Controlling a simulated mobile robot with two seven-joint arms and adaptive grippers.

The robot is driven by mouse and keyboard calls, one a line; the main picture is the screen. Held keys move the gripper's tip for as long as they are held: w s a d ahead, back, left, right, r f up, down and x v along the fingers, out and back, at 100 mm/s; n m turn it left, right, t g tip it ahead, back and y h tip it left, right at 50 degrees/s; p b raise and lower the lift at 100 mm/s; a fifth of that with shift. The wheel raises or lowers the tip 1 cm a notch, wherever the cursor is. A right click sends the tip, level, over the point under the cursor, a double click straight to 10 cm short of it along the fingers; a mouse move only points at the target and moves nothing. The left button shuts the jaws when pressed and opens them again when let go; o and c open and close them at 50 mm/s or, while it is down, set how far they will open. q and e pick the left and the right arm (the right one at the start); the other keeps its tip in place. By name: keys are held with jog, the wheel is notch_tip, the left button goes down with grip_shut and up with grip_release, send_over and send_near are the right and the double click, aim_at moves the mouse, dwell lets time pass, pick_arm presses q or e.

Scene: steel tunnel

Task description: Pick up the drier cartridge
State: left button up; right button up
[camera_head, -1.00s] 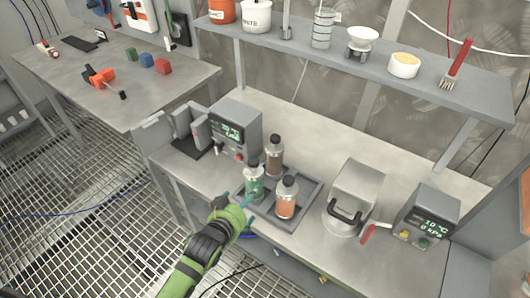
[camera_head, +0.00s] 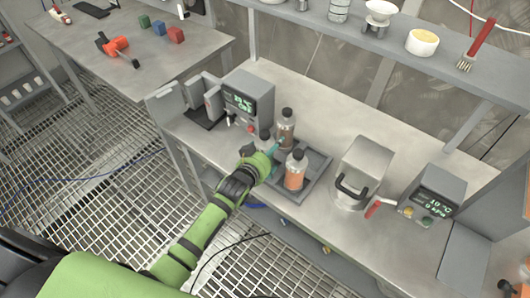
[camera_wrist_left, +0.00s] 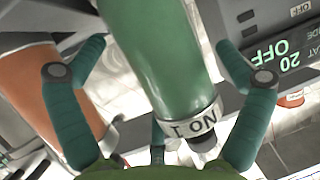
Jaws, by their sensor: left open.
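A green cylindrical cartridge (camera_wrist_left: 150,50) with a white band and a dark end fills the middle of the left wrist view. I cannot tell from its partly visible lettering whether it is the drier cartridge. My left gripper (camera_head: 275,160) is open, its teal fingers on either side of the green cartridge, with no clear grip. In the head view the gripper hides most of this cartridge. My right gripper is not in view.
A grey device with a display (camera_head: 248,98) stands left of the tray. A metal box with a black handle (camera_head: 362,170) and another display unit (camera_head: 428,197) stand to the right. A shelf (camera_head: 370,45) runs above the bench. The orange bottle (camera_wrist_left: 38,85) is close to one finger.

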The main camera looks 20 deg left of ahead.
pick_arm(q)
jog(key=c, duration=1.4)
jog(key=shift+r, duration=0.1)
